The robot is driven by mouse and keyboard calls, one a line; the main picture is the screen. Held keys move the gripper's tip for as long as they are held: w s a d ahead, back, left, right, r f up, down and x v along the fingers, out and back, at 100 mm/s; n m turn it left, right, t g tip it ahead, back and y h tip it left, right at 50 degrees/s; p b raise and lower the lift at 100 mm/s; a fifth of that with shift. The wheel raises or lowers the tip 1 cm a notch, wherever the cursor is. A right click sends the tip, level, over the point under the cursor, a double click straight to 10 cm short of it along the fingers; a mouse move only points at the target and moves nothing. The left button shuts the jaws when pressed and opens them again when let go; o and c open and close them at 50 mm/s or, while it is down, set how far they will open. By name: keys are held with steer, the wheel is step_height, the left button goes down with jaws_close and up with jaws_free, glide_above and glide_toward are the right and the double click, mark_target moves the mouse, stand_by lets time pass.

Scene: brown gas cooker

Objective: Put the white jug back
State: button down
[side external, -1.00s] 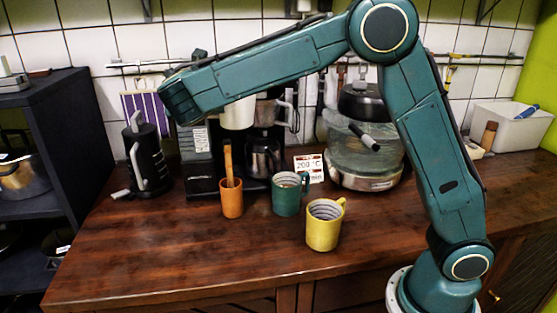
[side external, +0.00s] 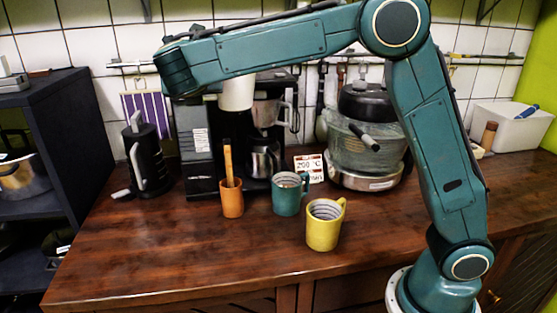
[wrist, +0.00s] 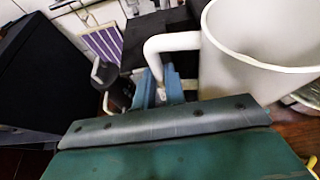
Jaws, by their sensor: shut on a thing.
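The white jug (side external: 237,93) hangs in the air in front of the coffee maker (side external: 198,140), just below my forearm in the side view. In the wrist view the jug (wrist: 262,45) fills the upper right, its open rim toward the camera and its handle (wrist: 172,42) to the left. My gripper (wrist: 162,88) is shut on the jug's handle, with the blue fingers on either side of its lower part. In the side view my arm hides the fingers. The jug looks roughly upright and clear of the worktop.
An orange mug with a wooden tool (side external: 232,200), a teal mug (side external: 287,196) and a yellow mug (side external: 323,230) stand on the worktop (side external: 170,250). A black kettle (side external: 148,160) stands left, a glass cooker (side external: 365,140) right. The front left worktop is clear.

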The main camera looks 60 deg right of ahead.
steer(key=s+a+f, duration=0.4)
steer(key=a+f, duration=0.4)
steer(key=f, duration=0.1)
steer(key=s+a+f, duration=0.2)
steer(key=s+f, duration=0.8)
steer(key=f, duration=0.2)
steer(key=shift+s, duration=0.35)
steer(key=shift+a, duration=0.1)
steer(key=shift+f, duration=3.1)
steer(key=shift+f, duration=0.85)
